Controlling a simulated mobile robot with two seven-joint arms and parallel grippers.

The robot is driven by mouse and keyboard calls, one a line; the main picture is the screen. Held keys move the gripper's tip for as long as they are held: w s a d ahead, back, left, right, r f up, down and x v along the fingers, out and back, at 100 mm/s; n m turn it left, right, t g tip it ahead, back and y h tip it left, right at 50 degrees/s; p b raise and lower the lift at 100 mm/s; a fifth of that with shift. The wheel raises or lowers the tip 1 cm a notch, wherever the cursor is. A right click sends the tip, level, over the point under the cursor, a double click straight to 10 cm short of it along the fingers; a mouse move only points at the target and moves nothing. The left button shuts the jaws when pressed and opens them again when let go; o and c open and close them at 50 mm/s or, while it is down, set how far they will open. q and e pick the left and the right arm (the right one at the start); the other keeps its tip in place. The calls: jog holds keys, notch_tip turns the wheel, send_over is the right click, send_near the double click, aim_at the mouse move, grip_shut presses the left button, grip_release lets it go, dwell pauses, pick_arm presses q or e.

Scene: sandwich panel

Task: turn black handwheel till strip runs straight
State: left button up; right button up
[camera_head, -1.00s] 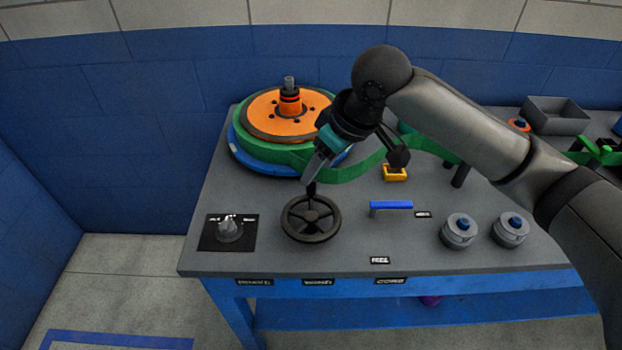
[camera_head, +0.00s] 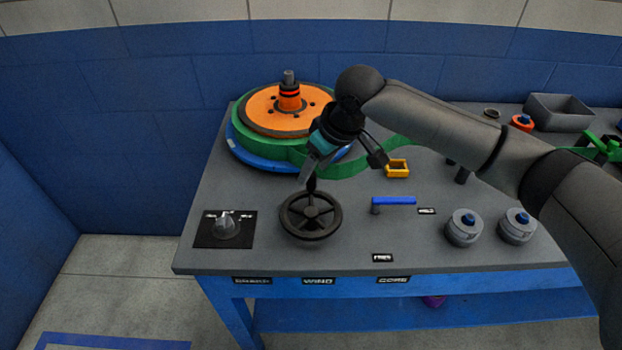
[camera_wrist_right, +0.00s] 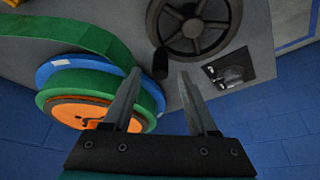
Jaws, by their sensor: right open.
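The black handwheel (camera_head: 311,216) lies flat near the table's front left, its upright crank knob (camera_head: 311,185) at the far side of the rim. The green strip (camera_head: 375,157) leaves the green coil (camera_head: 270,148) and curves to the right; my arm hides part of it. My right gripper (camera_head: 309,178) points down at the knob from above. In the right wrist view my open fingers (camera_wrist_right: 158,75) stand apart, with the knob (camera_wrist_right: 160,64) just beyond and between their tips; I cannot tell whether they touch it. My left gripper is out of view.
An orange hub (camera_head: 290,97) rises from the coil. A black plate with a grey knob (camera_head: 225,229) lies left of the wheel. A blue lever (camera_head: 395,201), yellow block (camera_head: 397,169) and two grey rollers (camera_head: 464,228) stand to the right. A grey bin (camera_head: 558,112) is farther back.

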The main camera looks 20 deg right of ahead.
aim_at(311, 210)
jog(key=shift+b+x, duration=0.3)
jog(key=shift+x, duration=1.45)
grip_shut()
